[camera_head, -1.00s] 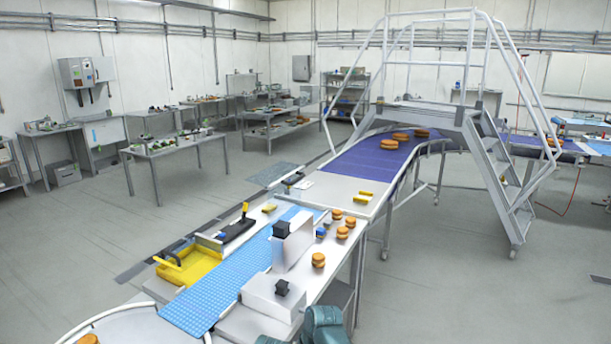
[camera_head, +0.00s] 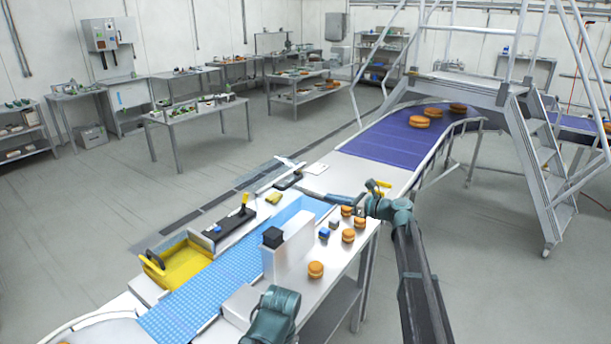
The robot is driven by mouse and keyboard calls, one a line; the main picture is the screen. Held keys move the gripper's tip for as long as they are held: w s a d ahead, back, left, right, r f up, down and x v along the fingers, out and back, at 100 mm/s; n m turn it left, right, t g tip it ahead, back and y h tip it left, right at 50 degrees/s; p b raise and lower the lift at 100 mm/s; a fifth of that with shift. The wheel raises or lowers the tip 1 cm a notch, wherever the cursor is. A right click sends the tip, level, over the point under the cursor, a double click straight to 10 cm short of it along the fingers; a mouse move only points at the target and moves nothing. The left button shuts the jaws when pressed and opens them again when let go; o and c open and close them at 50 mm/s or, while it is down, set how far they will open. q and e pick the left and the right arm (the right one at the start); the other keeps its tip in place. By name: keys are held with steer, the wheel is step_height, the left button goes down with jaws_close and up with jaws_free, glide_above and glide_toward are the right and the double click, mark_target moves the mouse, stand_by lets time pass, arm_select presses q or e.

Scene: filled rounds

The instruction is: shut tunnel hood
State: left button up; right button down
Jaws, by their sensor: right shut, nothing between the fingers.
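No part is plainly marked as the tunnel hood. The likeliest is the tall white housing (camera_head: 290,250) with a black knob (camera_head: 273,237), standing upright at the right edge of the blue belt (camera_head: 215,275); I cannot tell whether it is open or shut. My right gripper (camera_head: 328,194) reaches left across the far end of the bench. It is small and dark here, shut and empty, beyond the housing and apart from it. A teal part of my own arm covers the near part of the bench. My left gripper does not show.
Orange filled rounds (camera_head: 316,270) sit on the white bench right of the housing. A yellow tray (camera_head: 180,262) and a black device with a yellow handle (camera_head: 235,222) line the belt's left side. A purple conveyor (camera_head: 385,140) runs under a metal step platform (camera_head: 470,85) at the back.

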steer(key=w+d, duration=0.1)
steer(key=b, duration=0.2)
glide_toward(294, 183)
steer(key=shift+m+t, duration=0.3)
steer(key=x, duration=0.7)
steer(key=shift+s+f, duration=0.2)
steer(key=shift+p, duration=0.3)
